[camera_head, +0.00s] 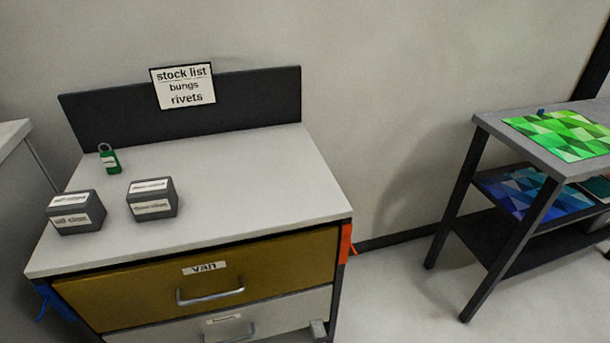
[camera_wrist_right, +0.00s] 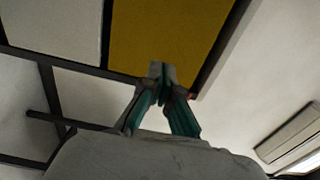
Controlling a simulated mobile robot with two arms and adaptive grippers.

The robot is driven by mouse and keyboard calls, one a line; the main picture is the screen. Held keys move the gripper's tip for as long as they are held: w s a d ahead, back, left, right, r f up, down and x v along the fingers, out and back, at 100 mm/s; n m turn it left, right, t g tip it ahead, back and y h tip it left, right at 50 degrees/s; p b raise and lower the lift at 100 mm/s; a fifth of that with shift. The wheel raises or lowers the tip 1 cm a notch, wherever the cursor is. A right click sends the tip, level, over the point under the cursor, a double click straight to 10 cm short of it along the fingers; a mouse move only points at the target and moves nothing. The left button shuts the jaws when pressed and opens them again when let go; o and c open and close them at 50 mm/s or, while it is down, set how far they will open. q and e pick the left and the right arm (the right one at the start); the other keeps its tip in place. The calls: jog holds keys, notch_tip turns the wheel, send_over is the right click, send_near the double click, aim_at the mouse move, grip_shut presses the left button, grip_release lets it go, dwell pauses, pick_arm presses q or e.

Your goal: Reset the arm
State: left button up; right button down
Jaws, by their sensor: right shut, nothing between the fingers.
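My right gripper (camera_wrist_right: 162,76) shows in the right wrist view with its two teal-sided fingers together and nothing between them. Its tips are in front of the yellow drawer panel (camera_wrist_right: 190,35); I cannot tell the distance. In the head view only a small grey piece, perhaps this gripper's tip, shows at the bottom edge beside the cabinet's right side. My left gripper is not in view. The yellow drawer (camera_head: 290,262), labelled "van", has a metal handle and looks closed.
The grey-white cabinet top (camera_head: 240,180) holds two dark labelled boxes (camera_head: 75,213) (camera_head: 153,199) and a green padlock (camera_head: 108,158). A stock list sign (camera_head: 183,86) is on the back panel. A shelf table (camera_head: 490,122) with green and blue patterned sheets stands right. Open floor (camera_head: 395,300) lies between.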

jog(key=s+d+f+n+g+p, duration=0.1)
jog(key=s+d+f+n+g, duration=0.2)
jog(key=f, duration=0.7)
jog(key=s+d+f+n+g+h, duration=0.1)
jog(key=s+f+n+g, duration=0.3)
jog(key=f, duration=0.5)
jog(key=s+d+f+n+g+p, duration=0.1)
jog(key=s+d+f+n+g, duration=0.2)
jog(key=f, duration=0.7)
jog(key=s+d+f+n+g+h, duration=0.1)
jog(key=s+d+f+n+g, duration=0.1)
jog(key=s+d+f, duration=0.2)
jog(key=s+d+f+n+g+h, duration=0.1)
jog(key=s+d+f+n+g, duration=0.1)
jog(key=s, duration=0.8)
jog(key=s+d+f+n+g+h+p, duration=0.1)
jog(key=s+d+f+n+g, duration=0.1)
jog(key=s+d+f, duration=0.4)
jog(key=shift+s+d+n, duration=0.2)
jog(key=shift+s+n, duration=0.7)
jog(key=shift+s, duration=0.15)
